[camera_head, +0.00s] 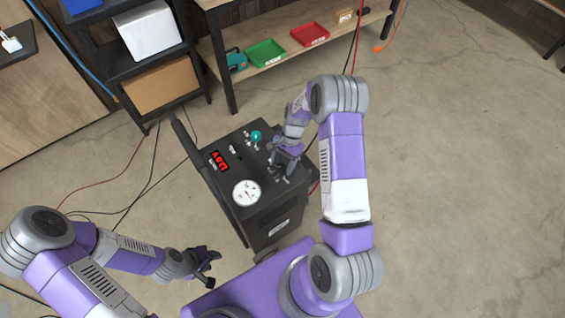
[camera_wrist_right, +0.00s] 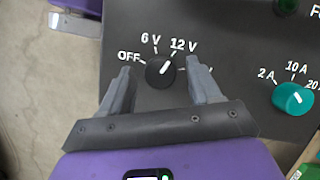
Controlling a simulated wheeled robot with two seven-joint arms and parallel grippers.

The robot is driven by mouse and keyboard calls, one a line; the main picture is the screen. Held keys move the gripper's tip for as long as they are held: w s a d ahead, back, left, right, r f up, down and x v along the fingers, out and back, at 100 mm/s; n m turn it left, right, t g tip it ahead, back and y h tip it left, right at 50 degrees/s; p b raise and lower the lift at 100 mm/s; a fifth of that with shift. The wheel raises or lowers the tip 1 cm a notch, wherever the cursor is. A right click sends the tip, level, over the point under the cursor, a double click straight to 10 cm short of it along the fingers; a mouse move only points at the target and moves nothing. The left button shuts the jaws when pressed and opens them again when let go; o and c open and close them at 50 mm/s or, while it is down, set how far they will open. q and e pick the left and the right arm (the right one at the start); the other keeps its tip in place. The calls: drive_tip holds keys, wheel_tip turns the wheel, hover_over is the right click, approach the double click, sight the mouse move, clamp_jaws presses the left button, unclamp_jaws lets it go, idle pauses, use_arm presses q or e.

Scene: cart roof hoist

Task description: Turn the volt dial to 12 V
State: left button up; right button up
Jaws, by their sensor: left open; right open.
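The black volt dial (camera_wrist_right: 160,71) is on the dark panel in the right wrist view, with marks OFF, 6 V and 12 V around its upper side. Its white pointer slants up and right, toward the 12 V mark. My right gripper (camera_wrist_right: 162,62) is open, with one finger on each side of the dial and a gap to it on both sides. In the head view my right gripper (camera_head: 284,170) is over the charger cart's top (camera_head: 225,178) and hides the dial. My left gripper (camera_head: 210,267) is open and empty, beside the cart's lower left.
A teal dial (camera_wrist_right: 293,98) with amp marks is right of the volt dial. The cart has a red display (camera_head: 219,161) and a round gauge (camera_head: 246,193). A bench with green (camera_head: 265,53) and red (camera_head: 309,34) trays stands behind. Floor at right is clear.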

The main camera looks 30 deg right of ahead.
use_arm(q)
drive_tip(key=shift+r+p, duration=0.75)
drive_tip(key=shift+r, duration=0.05)
use_arm(e)
drive_tip(key=v, duration=0.7)
drive_tip(key=shift+r, duration=0.3)
drive_tip(key=shift+d, duration=0.1)
